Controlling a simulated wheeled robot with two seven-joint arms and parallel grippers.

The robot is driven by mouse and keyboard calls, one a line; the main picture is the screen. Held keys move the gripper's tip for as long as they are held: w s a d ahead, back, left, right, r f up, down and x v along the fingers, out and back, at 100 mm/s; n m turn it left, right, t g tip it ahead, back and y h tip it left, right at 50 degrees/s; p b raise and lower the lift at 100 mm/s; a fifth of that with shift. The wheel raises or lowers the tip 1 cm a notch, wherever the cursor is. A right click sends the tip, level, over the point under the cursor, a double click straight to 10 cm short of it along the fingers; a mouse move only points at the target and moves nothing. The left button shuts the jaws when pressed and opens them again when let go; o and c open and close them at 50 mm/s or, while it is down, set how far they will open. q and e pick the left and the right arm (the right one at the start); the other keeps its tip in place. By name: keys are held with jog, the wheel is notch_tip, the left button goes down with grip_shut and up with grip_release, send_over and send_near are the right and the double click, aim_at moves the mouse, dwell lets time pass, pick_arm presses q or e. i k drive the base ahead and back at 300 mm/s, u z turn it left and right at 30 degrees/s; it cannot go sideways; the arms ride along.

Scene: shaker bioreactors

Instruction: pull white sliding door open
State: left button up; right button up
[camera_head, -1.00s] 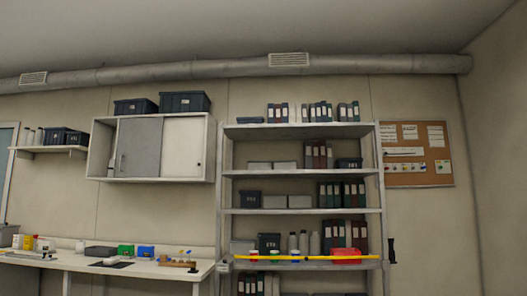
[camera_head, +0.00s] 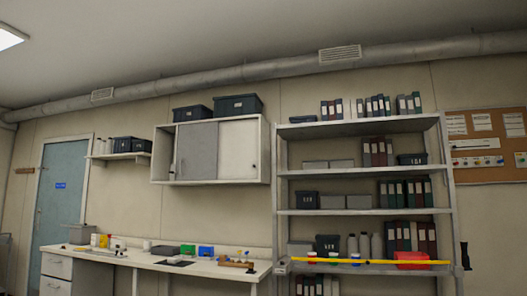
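The white sliding door (camera_head: 238,147) is the right panel of a wall cabinet (camera_head: 211,182) mounted above the bench. A small dark spot, perhaps its handle, shows near its right edge. A grey panel (camera_head: 196,150) stands to its left, with a dark upright handle at its lower left. The cabinet's far left part looks uncovered. Neither of my grippers shows in this view.
A white bench (camera_head: 142,262) with small boxes and bottles runs below the cabinet. A metal shelf rack (camera_head: 366,212) with binders and boxes stands right of it. Dark crates (camera_head: 238,105) sit on top of the cabinet. A blue door (camera_head: 60,205) is at the left.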

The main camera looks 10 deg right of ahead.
aim_at(238, 149)
jog(key=u, duration=0.65)
jog(key=i, duration=2.15)
jog(key=u, duration=0.3)
